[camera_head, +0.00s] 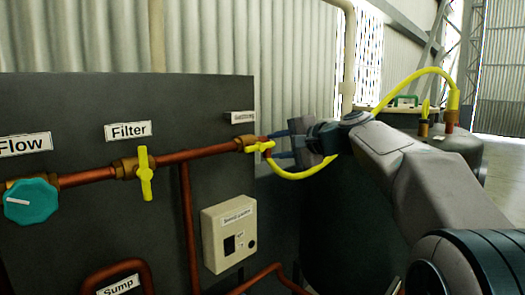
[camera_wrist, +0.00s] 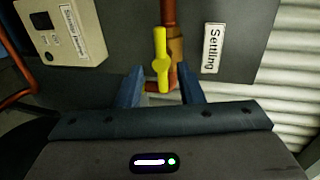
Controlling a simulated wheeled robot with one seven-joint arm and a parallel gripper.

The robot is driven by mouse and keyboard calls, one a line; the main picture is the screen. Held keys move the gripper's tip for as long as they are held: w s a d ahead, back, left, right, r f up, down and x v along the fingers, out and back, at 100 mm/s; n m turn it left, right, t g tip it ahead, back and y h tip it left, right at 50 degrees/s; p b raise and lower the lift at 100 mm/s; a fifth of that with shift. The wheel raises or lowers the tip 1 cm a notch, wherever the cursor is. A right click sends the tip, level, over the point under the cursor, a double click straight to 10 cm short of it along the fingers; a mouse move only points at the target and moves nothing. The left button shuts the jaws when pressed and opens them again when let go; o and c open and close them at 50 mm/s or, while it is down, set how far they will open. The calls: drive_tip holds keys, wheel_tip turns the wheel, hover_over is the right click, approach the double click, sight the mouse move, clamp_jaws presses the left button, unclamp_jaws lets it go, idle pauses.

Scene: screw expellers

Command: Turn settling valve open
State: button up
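The settling valve has a yellow handle (camera_head: 260,146) on a copper pipe, under the Settling label (camera_head: 243,117). In the wrist view the yellow handle (camera_wrist: 161,58) lies roughly in line with the pipe, left of the label (camera_wrist: 213,48). My gripper (camera_head: 272,148) is at the valve from the right. In the wrist view my gripper (camera_wrist: 160,84) is open, with its two blue fingers apart on either side of the handle's near end. Gaps show between the fingers and the handle. Whether the fingers reach past the handle in depth is unclear.
A yellow Filter valve handle (camera_head: 145,174) stands crosswise to the pipe, left of the settling valve. A teal Flow knob (camera_head: 31,201) is at far left. A beige control box (camera_head: 229,233) sits below. A yellow hose (camera_head: 305,172) hangs close under my gripper. A dark tank is at right.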

drive_tip(key=shift+v, duration=2.3)
drive_tip(key=s+d+f+n+g+h+p, duration=0.2)
drive_tip(key=s+f+n+h+p, duration=0.1)
drive_tip(key=s+f, duration=0.4)
drive_tip(key=s+d+f+n+g+h+p, duration=0.2)
drive_tip(key=s+f+p, duration=0.4)
drive_tip(key=s, duration=0.7)
drive_tip(key=s+d+f+n+g+h+p, duration=0.2)
drive_tip(key=s+f+n+g+h+p, duration=0.1)
drive_tip(key=s+f, duration=0.5)
drive_tip(key=s+h+p, duration=0.1)
drive_tip(key=s+h, duration=0.1)
drive_tip(key=shift+s+d+f+n+g+h, duration=0.3)
drive_tip(key=shift+s+g, duration=0.05)
drive_tip(key=shift+g, duration=0.05)
